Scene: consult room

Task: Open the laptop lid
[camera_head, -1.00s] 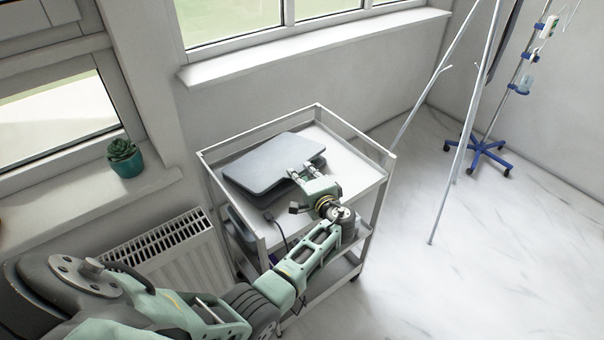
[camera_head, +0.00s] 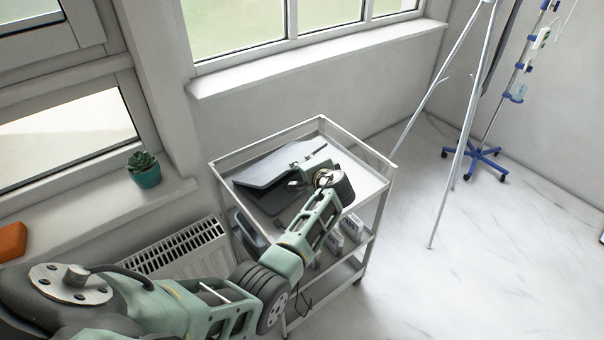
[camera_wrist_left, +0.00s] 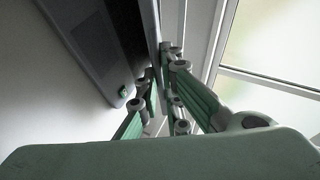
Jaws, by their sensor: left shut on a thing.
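The grey laptop sits on the top shelf of the white trolley. Its lid (camera_head: 272,166) is partly raised and tilted, with the dark base (camera_head: 268,199) showing beneath it. My left gripper (camera_head: 299,180) is at the lid's right edge, shut on it. In the left wrist view, the lid shows as a thin edge (camera_wrist_left: 151,25) running toward the left gripper's fingers (camera_wrist_left: 160,95). The wider grey laptop body (camera_wrist_left: 95,45) is beside it. The gripper and wrist hide part of the laptop's right side. My right gripper is not in view.
The trolley's top shelf (camera_head: 368,180) has a raised rail and bare room to the right. Boxes and a grey container are on its lower shelves. A radiator (camera_head: 180,248) and a sill with a potted plant (camera_head: 145,176) are at left. A tripod stand (camera_head: 447,165) stands at right.

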